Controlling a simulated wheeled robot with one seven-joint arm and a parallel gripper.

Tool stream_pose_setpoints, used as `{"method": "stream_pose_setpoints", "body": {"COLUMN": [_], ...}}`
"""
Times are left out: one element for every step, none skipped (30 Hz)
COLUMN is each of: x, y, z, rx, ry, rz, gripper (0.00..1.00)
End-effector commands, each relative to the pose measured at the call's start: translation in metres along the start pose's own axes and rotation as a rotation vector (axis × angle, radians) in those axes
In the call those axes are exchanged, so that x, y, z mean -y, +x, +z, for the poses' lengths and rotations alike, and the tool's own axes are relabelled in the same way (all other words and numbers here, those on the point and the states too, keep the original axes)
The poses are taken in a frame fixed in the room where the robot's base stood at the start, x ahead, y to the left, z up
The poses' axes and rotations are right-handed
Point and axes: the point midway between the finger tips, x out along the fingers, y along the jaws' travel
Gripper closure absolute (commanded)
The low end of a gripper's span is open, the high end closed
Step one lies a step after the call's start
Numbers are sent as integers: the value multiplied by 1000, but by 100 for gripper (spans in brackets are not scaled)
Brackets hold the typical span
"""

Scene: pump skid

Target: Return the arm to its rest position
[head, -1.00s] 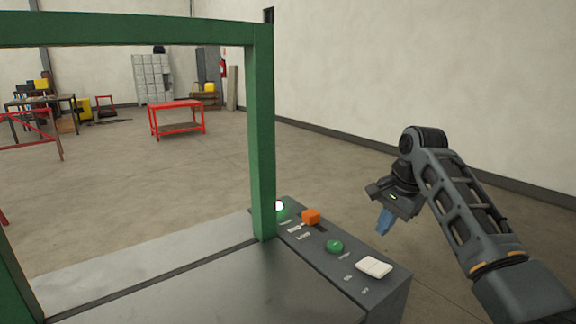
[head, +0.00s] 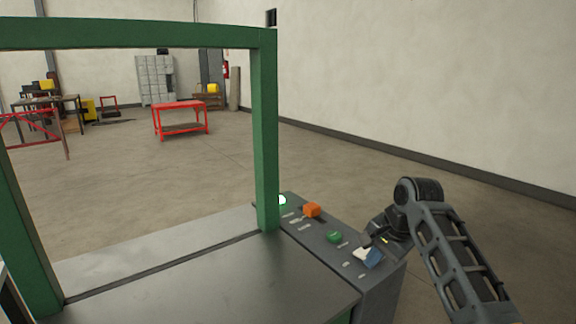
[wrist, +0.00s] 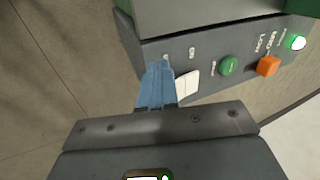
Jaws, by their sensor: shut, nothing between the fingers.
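My gripper (head: 374,258) is at the lower right in the head view, in front of the control panel's near end. Its blue fingers also show in the wrist view (wrist: 157,84); they are together with nothing between them. In the head view the fingers partly cover the white rocker switch (head: 360,253). In the wrist view the white switch (wrist: 186,86) is just right of the fingertips. I cannot tell whether they touch it.
The grey control panel (head: 322,255) carries a green button (head: 334,237), an orange knob (head: 312,210) and a lit lamp (head: 282,200). A green frame (head: 266,130) rises beside it. A red table (head: 180,118) stands far off. Floor right of my arm is clear.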

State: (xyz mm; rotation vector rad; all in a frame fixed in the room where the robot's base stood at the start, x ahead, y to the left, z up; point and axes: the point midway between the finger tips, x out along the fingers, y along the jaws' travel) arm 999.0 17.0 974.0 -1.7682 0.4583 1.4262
Motion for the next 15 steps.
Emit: {"method": "stream_pose_setpoints", "body": {"x": [-6, -9, -13, -17, -22, -28, -34, -40, -47, -53, -59, -67, -73, -80, -90], "y": [12, 18, 26, 33, 40, 50, 58, 66, 75, 81, 87, 94, 99, 104, 110], "z": [8, 13, 19, 24, 30, 39, 46, 53, 62, 70, 77, 86, 93, 100, 111], "rx": [1, -1, -5, -7, -10, -16, -22, -29, -38, -46, -53, -65, -74, -83, -97], "ry": [-11, -18, -27, -36, -44, -56, -66, -76, -90, -100, -109, -122, -131, -140, -152], "rz": [-12, -21, -36, -47, -60, -78, -93, -108, -127, -142, -156, -174, -187, -200, -217], "gripper": [100, 100, 100, 100, 100, 100, 100, 100, 100, 100, 100, 100, 100, 100, 100]}}
